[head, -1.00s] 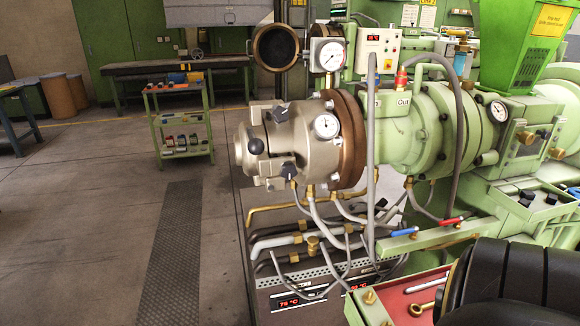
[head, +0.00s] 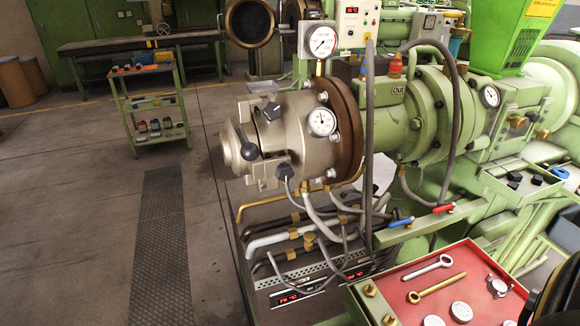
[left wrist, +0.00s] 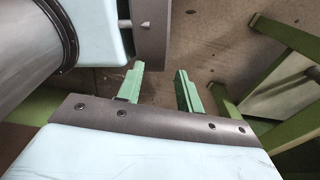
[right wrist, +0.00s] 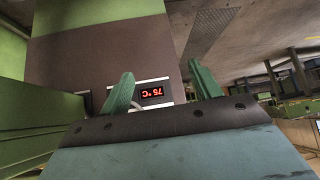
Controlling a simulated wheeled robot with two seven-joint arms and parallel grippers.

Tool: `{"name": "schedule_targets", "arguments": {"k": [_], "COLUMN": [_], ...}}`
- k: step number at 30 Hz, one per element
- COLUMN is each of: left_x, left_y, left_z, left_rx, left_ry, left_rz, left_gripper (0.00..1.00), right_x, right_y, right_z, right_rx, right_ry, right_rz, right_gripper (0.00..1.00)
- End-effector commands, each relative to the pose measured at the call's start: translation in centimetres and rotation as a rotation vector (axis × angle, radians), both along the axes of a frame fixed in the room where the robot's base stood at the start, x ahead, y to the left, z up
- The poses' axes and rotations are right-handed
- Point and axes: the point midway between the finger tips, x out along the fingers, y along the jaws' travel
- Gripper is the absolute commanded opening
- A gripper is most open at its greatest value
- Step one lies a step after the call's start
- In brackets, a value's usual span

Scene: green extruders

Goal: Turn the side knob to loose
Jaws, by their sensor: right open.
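The metal extruder head (head: 290,140) stands in the middle of the head view, bolted to a brown flange (head: 347,130). It carries a dark knob on top (head: 272,111), a black ball-ended lever at its front end (head: 247,150) and a dark knob low on the side (head: 285,172). I cannot tell which is the side knob, or read any marking. Neither gripper shows in the head view. My left gripper (left wrist: 160,92) is open and empty. My right gripper (right wrist: 163,86) is open and empty, with a red 75 °C display (right wrist: 152,93) beyond its fingers.
A red tray (head: 440,262) at the lower right holds wrenches (head: 437,288) and round metal pieces. Gauges (head: 322,41), grey hoses and pipes (head: 290,240) surround the head. A green trolley (head: 150,105) stands at the left.

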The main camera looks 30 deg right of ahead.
Motion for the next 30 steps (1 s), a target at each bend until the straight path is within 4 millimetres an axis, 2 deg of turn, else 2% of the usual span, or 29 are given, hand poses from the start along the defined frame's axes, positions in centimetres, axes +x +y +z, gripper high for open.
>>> {"name": "schedule_targets", "arguments": {"k": [1,2,3,5,6,8,9,12,15,18,20,25,30], "left_x": [-0.4,-0.5,-0.6,-0.5,-0.4,-0.2,0.0,0.7,1.3,1.3,1.3,1.2,0.9], "left_y": [0.0,0.0,0.0,0.0,0.0,0.0,0.0,0.0,-0.1,-0.1,-0.1,0.0,0.0], "left_z": [1.3,1.7,2.2,3.0,3.5,4.1,4.6,5.4,6.0,6.2,6.2,6.5,6.9], "left_rx": [0.001,0.001,0.001,0.001,0.001,0.001,0.0,-0.001,-0.003,-0.002,-0.002,-0.001,-0.001], "left_ry": [0.007,0.009,0.009,0.009,0.007,0.004,0.0,-0.011,-0.02,-0.021,-0.021,-0.018,-0.014], "left_rz": [0.0,0.0,0.0,0.0,0.0,0.001,0.001,0.001,0.002,0.003,0.003,0.004,0.005], "left_gripper": [0.36,0.36,0.36,0.36,0.36,0.36,0.36,0.36,0.36,0.36,0.36,0.36,0.36], "right_x": [3.0,4.6,6.5,8.8,10.1,11.5,12.1,12.8,12.9,12.8,12.9,14.5,17.7], "right_y": [-0.5,-0.8,-1.3,-2.1,-2.7,-3.5,-4.1,-5.3,-6.1,-6.5,-6.7,-7.0,-7.8], "right_z": [4.9,7.3,10.8,16.1,19.6,24.7,27.9,34.7,39.4,42.0,42.7,43.0,43.1], "right_rx": [0.013,0.022,0.033,0.052,0.064,0.081,0.092,0.116,0.131,0.141,0.144,0.145,0.145], "right_ry": [-0.101,-0.157,-0.232,-0.344,-0.416,-0.519,-0.583,-0.717,-0.812,-0.865,-0.879,-0.887,-0.887], "right_rz": [-0.04,-0.064,-0.092,-0.136,-0.164,-0.198,-0.22,-0.26,-0.285,-0.299,-0.302,-0.301,-0.302], "right_gripper": [0.63,0.63,0.63,0.63,0.63,0.63,0.63,0.63,0.63,0.63,0.63,0.63,0.63]}}
